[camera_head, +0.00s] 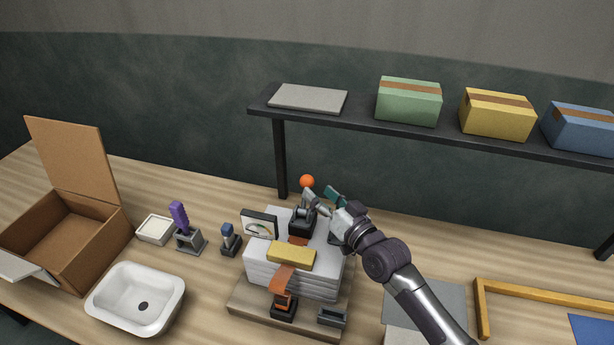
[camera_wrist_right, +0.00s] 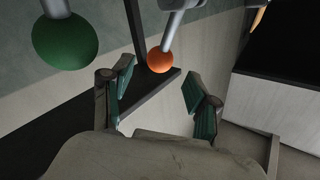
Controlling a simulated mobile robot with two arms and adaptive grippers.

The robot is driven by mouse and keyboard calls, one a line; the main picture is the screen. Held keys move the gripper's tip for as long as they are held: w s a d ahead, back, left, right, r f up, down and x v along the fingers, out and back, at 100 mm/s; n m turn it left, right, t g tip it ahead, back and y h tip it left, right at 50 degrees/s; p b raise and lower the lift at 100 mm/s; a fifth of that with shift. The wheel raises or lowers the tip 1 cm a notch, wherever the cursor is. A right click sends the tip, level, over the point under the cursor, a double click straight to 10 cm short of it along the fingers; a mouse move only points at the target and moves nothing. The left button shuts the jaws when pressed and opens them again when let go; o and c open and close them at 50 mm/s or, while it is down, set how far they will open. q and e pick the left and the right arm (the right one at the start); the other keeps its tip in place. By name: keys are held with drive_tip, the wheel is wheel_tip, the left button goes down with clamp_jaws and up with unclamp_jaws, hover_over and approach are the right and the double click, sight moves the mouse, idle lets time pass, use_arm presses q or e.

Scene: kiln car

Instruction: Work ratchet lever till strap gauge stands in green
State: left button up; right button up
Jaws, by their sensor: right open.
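The ratchet (camera_head: 302,222) sits on top of a stack of white slabs (camera_head: 300,285), with an orange strap (camera_head: 287,277) over the stack. Its lever ends in an orange ball knob (camera_head: 307,181), which stands up at the back. The strap gauge (camera_head: 258,226) stands left of the ratchet; its needle is too small to read. My right gripper (camera_head: 320,194) is open just right of the knob. In the wrist view the orange knob (camera_wrist_right: 160,60) shows beyond and between the open fingertips, not gripped. My left gripper is out of view.
A yellow block (camera_head: 291,255) lies on the stack's front. A black shelf (camera_head: 365,122) with boxes runs behind. A purple-handled tool (camera_head: 180,215), white basin (camera_head: 135,298) and open carton (camera_head: 68,242) stand left. A green ball (camera_wrist_right: 65,40) shows in the wrist view.

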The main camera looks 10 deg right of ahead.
sight(311, 185)
drive_tip(key=x, duration=0.4)
drive_tip(key=shift+w+a+r+p, duration=0.1)
drive_tip(key=shift+w+a+p, duration=0.05)
drive_tip(key=shift+w+p, duration=0.15)
drive_tip(key=shift+w+a, duration=0.15)
drive_tip(key=shift+w, duration=0.15)
drive_tip(key=shift+w+a, duration=0.15)
drive_tip(key=shift+w, duration=0.1)
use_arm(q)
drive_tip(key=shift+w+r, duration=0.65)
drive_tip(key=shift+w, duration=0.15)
use_arm(e)
clamp_jaws()
